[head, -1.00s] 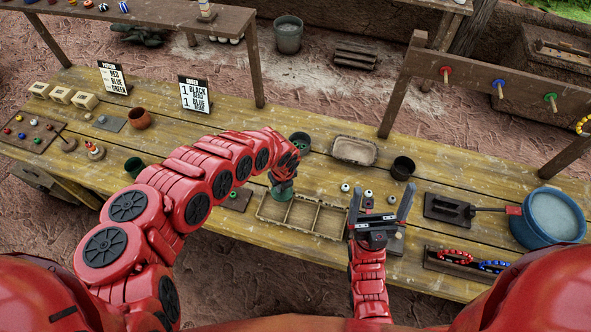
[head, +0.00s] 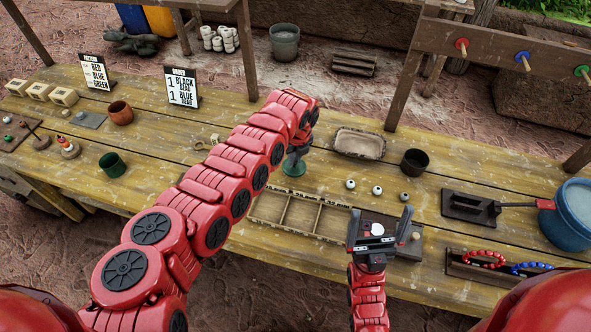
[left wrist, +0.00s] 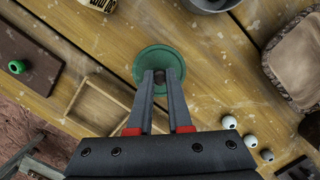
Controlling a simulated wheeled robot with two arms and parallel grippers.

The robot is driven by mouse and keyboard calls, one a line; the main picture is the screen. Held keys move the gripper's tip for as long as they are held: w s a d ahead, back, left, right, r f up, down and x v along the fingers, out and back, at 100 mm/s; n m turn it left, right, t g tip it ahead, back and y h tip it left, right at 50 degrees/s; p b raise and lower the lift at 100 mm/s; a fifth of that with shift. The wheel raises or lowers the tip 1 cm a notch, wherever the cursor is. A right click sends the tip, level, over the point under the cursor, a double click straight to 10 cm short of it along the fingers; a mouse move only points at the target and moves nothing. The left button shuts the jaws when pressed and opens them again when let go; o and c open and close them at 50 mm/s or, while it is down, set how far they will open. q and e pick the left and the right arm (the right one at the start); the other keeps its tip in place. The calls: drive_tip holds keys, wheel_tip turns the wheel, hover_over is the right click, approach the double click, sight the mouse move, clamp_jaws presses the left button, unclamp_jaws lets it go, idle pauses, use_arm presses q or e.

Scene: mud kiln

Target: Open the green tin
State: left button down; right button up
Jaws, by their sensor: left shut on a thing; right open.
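A green round disc-shaped piece (head: 293,168), like the tin's lid or top, sits under my left gripper (head: 298,150) behind the divided wooden tray. In the left wrist view the disc (left wrist: 158,68) has a raised rim and a small dark knob at its middle. My left gripper (left wrist: 160,78) is shut on that knob. What lies under the disc is hidden, so I cannot tell whether it rests on a tin. A separate green cup (head: 113,163) stands at the left.
The divided wooden tray (head: 283,212) is just in front of the disc. A shallow tray (head: 358,144), a dark cup (head: 414,162) and several white-and-dark beads (head: 377,190) are to the right. In the left wrist view a grey round container (left wrist: 208,4) stands beyond the disc.

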sight(296, 162)
use_arm(q)
wheel_tip(296, 162, down, 4)
drive_tip(key=b, duration=0.3)
drive_tip(key=shift+w+d+r, duration=0.1)
drive_tip(key=shift+d+r, duration=0.05)
drive_tip(key=shift+r, duration=0.1)
drive_tip(key=c, duration=0.8)
unclamp_jaws()
drive_tip(key=shift+c, duration=0.2)
